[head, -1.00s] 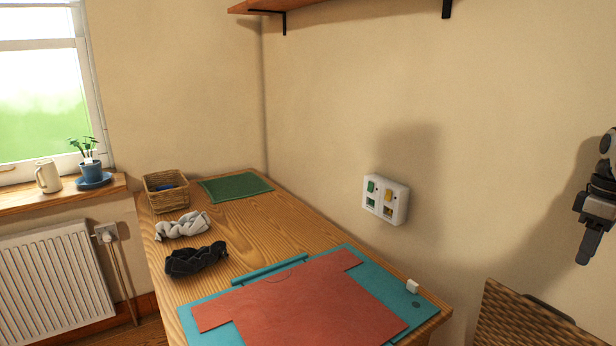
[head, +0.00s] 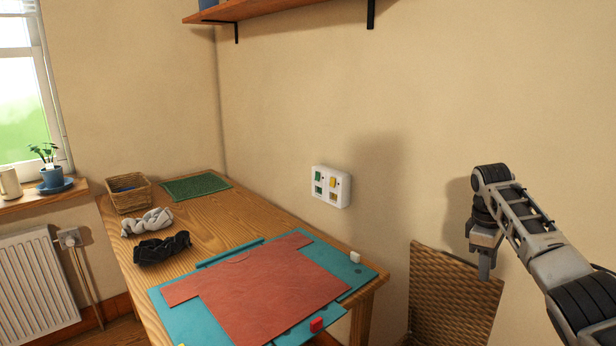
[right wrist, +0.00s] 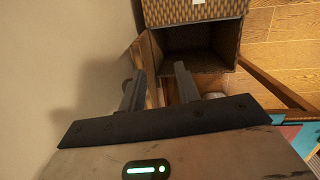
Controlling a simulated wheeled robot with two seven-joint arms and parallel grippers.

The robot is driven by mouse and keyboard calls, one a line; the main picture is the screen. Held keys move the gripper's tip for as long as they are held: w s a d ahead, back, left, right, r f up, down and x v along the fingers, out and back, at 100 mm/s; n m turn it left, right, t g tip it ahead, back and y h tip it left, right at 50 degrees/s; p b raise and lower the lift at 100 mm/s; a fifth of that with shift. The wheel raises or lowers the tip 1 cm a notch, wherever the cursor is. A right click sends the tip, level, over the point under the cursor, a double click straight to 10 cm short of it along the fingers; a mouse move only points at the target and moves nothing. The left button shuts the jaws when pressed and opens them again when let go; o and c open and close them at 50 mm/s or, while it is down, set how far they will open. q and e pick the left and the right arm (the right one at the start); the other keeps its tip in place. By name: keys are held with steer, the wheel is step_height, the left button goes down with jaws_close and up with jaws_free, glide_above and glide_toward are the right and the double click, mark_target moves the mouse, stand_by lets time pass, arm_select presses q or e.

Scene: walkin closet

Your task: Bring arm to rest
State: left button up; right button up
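My right arm comes in from the right edge in the head view, and its gripper (head: 485,265) points down in front of the wall, right of the wooden table. In the right wrist view, the two fingers of this gripper (right wrist: 158,82) stand apart with nothing held between them. Beyond them is a woven box with a dark open front (right wrist: 198,48). My left gripper is in neither view.
The table (head: 215,220) bears a teal board (head: 185,314) with a red shirt (head: 265,285), scrunchies (head: 162,248), a basket (head: 128,198) and a green mat (head: 195,186). A switch box (head: 331,186) is on the wall. A wicker panel (head: 455,295) stands below my right gripper.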

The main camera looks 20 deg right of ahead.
steer(key=s+a+f+n+h, duration=0.1)
steer(key=a+f, duration=0.9)
steer(key=f, duration=0.1)
steer(key=s+a+f+t+y, duration=0.1)
steer(key=s+a+f, duration=0.3)
steer(key=s+a, duration=0.15)
steer(key=s+a+f+t, duration=0.1)
steer(key=s+a+f, duration=0.3)
steer(key=a, duration=0.3)
steer(key=s+a+r+m+t+y, duration=0.1)
steer(key=s+a+r+m, duration=0.15)
steer(key=s+a, duration=0.45)
steer(key=s+a+r+m+t+y, duration=0.1)
steer(key=s+a+r+m, duration=0.15)
steer(key=s, duration=0.85)
steer(key=w+a+f+t+y, duration=0.1)
steer(key=w+a+f+t, duration=0.1)
steer(key=f, duration=0.3)
steer(key=w+a+f+t+y, duration=0.1)
steer(key=w+a+f+t, duration=0.1)
steer(key=w+f+t, duration=0.1)
step_height(320, 180, down, 2)
steer(key=shift+w+a+f+t+y, duration=0.1)
steer(key=shift+w+a+t+y, duration=0.15)
steer(key=shift+t, duration=0.65)
